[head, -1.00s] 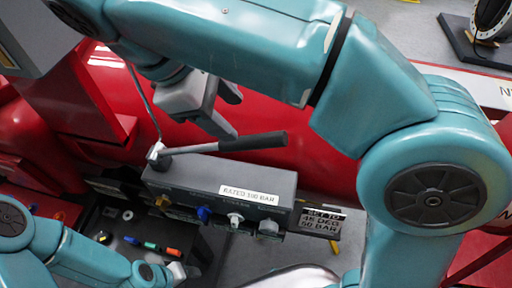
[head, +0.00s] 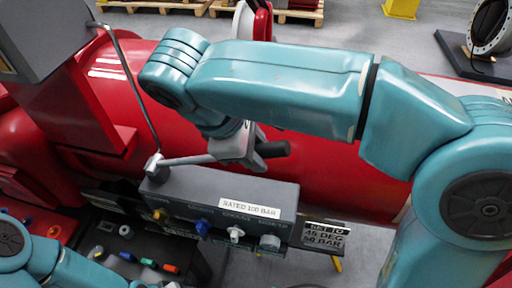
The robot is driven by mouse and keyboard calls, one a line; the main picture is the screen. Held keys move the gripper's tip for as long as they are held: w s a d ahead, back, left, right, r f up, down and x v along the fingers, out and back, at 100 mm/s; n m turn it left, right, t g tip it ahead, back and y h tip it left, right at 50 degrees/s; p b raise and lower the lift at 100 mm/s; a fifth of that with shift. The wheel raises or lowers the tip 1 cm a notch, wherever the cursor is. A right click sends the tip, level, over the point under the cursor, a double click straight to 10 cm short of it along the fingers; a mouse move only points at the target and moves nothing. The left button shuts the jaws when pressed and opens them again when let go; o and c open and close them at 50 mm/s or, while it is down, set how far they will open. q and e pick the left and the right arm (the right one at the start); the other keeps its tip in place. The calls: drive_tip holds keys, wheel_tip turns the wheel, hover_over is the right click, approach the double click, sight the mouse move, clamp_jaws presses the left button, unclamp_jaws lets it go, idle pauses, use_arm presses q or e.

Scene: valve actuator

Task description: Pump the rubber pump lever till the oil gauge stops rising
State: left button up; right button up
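The pump lever is a thin metal rod (head: 188,160) ending in a black rubber handle (head: 273,149). It rises slightly to the right over a grey box (head: 200,188) labelled "RATED 100 BAR". My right gripper (head: 241,147) is at the lever, its fingers around the inner part of the handle. The rod shows on its left and the handle's end on its right. How tightly the fingers are closed is hidden. My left arm (head: 65,268) shows at the bottom left; its gripper is out of the picture. I see no oil gauge face.
Several knobs and fittings, one a blue knob (head: 203,227), line the box's front. A sign (head: 325,235) reads "SET TO 45 DEG 50 BAR". A large red pipe (head: 340,165) runs behind the box. A bent metal tube (head: 137,85) rises from its left end.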

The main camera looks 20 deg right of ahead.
clamp_jaws()
drive_tip(key=f+y+b, duration=0.1)
drive_tip(key=f+b, duration=0.2)
drive_tip(key=s+d+f+t+y+b, duration=0.1)
drive_tip(key=f+b, duration=0.2)
drive_tip(key=b, duration=0.1)
drive_tip(key=d+f+t+y+b, duration=0.1)
drive_tip(key=f+b, duration=0.2)
drive_tip(key=b, duration=0.1)
drive_tip(key=shift+s+m, duration=0.25)
drive_tip(key=shift+m, duration=0.05)
drive_tip(key=o, duration=0.7)
unclamp_jaws()
drive_tip(key=shift+r, duration=0.1)
drive_tip(key=p+v, duration=0.1)
drive_tip(key=v, duration=0.4)
drive_tip(key=p+v, duration=0.2)
drive_tip(key=v, duration=0.3)
drive_tip(key=p+v, duration=0.1)
drive_tip(key=v, duration=0.5)
drive_tip(key=shift+s+d+r, duration=0.1)
drive_tip(key=shift+s+d, duration=0.1)
drive_tip(key=shift+s, duration=0.1)
